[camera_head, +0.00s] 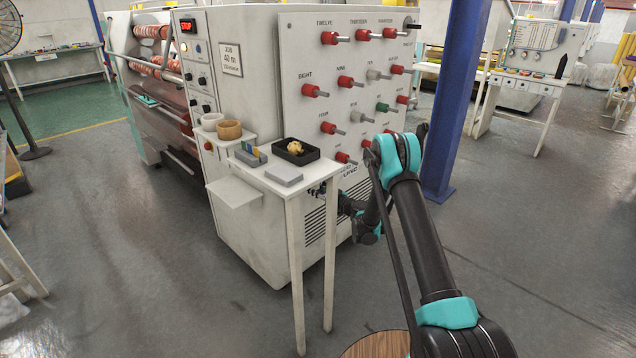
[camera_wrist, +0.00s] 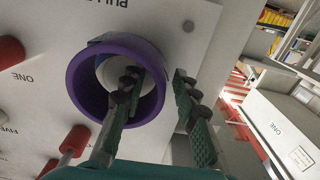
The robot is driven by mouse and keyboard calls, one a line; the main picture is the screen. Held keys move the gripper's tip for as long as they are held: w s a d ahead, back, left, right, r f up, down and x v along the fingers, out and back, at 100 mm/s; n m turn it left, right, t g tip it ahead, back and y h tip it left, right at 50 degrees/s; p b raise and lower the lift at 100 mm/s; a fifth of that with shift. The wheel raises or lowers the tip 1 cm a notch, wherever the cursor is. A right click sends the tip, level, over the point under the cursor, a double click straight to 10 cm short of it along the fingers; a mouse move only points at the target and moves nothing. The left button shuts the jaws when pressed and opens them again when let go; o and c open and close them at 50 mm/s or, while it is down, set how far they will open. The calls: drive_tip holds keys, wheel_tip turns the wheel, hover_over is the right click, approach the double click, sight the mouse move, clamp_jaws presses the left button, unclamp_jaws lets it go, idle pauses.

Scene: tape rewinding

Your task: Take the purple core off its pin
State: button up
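The purple core (camera_wrist: 77,90) is a thick ring near the middle of the wrist view, against the pale panel. A pale round shape shows inside its opening; I cannot make out clearly whether that is the pin. My gripper (camera_wrist: 156,78) is open with a clear gap between its fingers. In the picture, the left finger overlaps the core's opening and the right finger is outside its right side. The right finger looks apart from the core; whether the left one touches it I cannot tell. I cannot make out the purple core in the head view.
A white panel (camera_head: 300,60) bears several red cores (camera_head: 314,91) on pins, close around the arm. A blue post (camera_head: 455,100) stands right.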

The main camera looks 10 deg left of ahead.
clamp_jaws()
drive_tip(key=shift+r, duration=0.15)
idle(0.4)
